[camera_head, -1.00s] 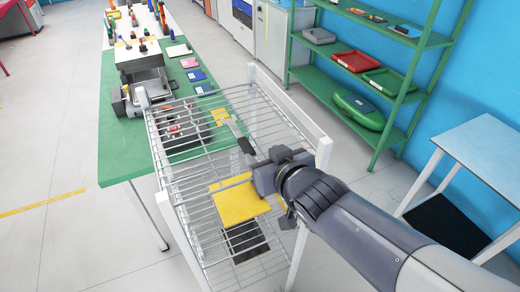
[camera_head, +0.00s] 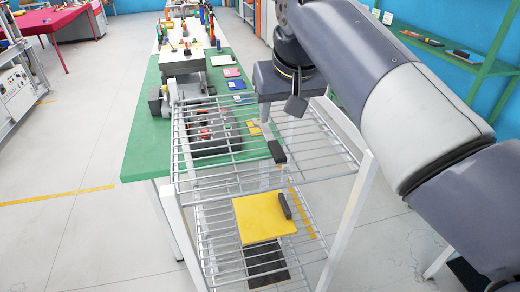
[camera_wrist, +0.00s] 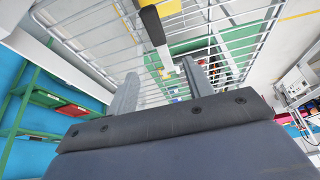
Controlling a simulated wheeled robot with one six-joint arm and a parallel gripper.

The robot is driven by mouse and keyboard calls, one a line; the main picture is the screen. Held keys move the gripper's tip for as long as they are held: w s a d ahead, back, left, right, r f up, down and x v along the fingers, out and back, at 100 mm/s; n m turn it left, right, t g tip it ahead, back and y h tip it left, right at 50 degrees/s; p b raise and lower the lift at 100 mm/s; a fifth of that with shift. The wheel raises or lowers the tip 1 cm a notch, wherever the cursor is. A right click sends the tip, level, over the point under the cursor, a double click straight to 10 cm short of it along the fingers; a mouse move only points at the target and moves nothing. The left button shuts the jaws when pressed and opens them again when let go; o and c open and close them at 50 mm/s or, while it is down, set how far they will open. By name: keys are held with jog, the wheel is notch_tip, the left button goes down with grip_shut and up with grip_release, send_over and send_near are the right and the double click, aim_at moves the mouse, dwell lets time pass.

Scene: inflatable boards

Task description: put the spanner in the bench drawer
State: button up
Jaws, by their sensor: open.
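My gripper (camera_head: 281,108) is open and empty above the upper wire shelf; its two fingers stand apart in the wrist view (camera_wrist: 160,78). A tool with a dark handle (camera_head: 277,151) and a pale end lies on the upper wire shelf, below the gripper. It also shows in the wrist view (camera_wrist: 152,27), beyond the fingertips. I cannot tell that it is a spanner, and no other spanner is clear. A dark tray-like box (camera_head: 222,138) holding red pieces shows through the rack's wires at the bench; I cannot tell whether it is the drawer.
The wire rack (camera_head: 352,215) stands against the green bench (camera_head: 143,150). A yellow board (camera_head: 262,222) with a dark item on it lies lower in the rack. A white box and coloured tools stand farther along the bench.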

send_near(273, 141)
jog(key=shift+w+a+f+g, duration=0.15)
jog(key=shift+f, duration=0.45)
jog(key=shift+w+a+f+g, duration=0.1)
jog(key=shift+w+f+g, duration=0.1)
jog(key=shift+f, duration=0.4)
jog(key=shift+w+x, duration=0.15)
jog(key=shift+x, duration=1.2)
jog(key=shift+w+x, duration=0.15)
jog(key=shift+x, duration=1.25)
jog(key=shift+d+r, duration=0.1)
jog(key=shift+d, duration=0.05)
grip_shut()
